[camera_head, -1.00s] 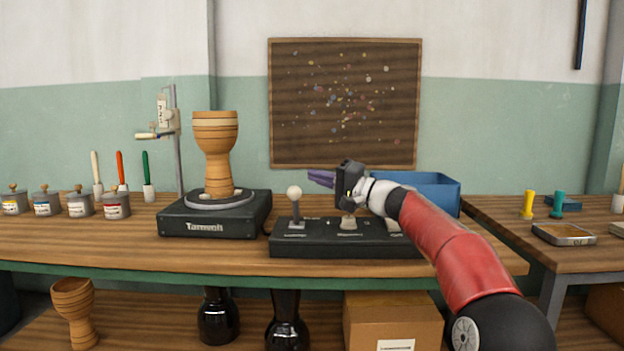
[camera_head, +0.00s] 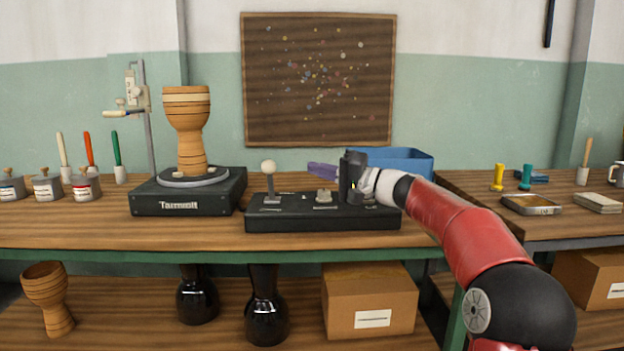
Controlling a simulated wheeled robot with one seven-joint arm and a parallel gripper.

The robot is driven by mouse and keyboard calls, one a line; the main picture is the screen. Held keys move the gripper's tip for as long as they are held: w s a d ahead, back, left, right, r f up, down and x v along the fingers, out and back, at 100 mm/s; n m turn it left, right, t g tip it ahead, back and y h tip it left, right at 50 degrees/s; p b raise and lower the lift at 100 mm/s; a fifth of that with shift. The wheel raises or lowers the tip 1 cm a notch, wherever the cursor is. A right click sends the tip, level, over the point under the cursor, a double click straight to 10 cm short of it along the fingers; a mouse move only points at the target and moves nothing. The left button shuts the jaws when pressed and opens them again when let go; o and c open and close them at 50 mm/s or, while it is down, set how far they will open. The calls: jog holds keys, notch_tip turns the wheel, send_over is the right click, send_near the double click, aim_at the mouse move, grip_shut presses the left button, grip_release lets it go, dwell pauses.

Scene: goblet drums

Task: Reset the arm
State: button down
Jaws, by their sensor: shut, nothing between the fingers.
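My gripper (camera_head: 322,169) has purple fingers pointing left and is shut and empty. It is held above the right part of the black control box (camera_head: 290,224), which has a white-knobbed lever (camera_head: 269,168) at its left and a small switch (camera_head: 323,196) near its middle. The gripper body hides part of the box's right end. My red arm reaches in from the lower right. A wooden goblet drum (camera_head: 187,125) stands upright on the black turntable (camera_head: 190,202), left of the control box and clear of my gripper.
A blue bin (camera_head: 405,158) stands behind my wrist. A measuring stand (camera_head: 147,120) is behind the turntable. Several pots (camera_head: 82,187) and brushes line the left. A side table (camera_head: 545,228) at right holds stamps and a tray. A board (camera_head: 318,80) hangs on the wall.

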jog(key=s+a+f+n+g+h, duration=0.1)
jog(key=s+a+f+h, duration=0.15)
jog(key=s, duration=0.25)
jog(key=s+a+f+g+h, duration=0.1)
jog(key=s+a+f+h, duration=0.15)
jog(key=s, duration=0.25)
jog(key=s+a+f+n+g+h, duration=0.1)
jog(key=s+f+g+h, duration=0.1)
jog(key=s+f, duration=0.25)
jog(key=s+d+f+h, duration=0.3)
jog(key=s+d+f, duration=0.15)
jog(key=s, duration=0.45)
jog(key=s+d+f+h, duration=0.35)
jog(key=s+f, duration=0.25)
jog(key=s, duration=0.3)
jog(key=s+d+f+h, duration=0.3)
jog(key=s+d+f, duration=0.2)
jog(key=s, duration=0.4)
notch_tip(320, 180, up, 12)
jog(key=s+d+p, duration=0.1)
jog(key=p, duration=1.1)
jog(key=shift+f, duration=0.1)
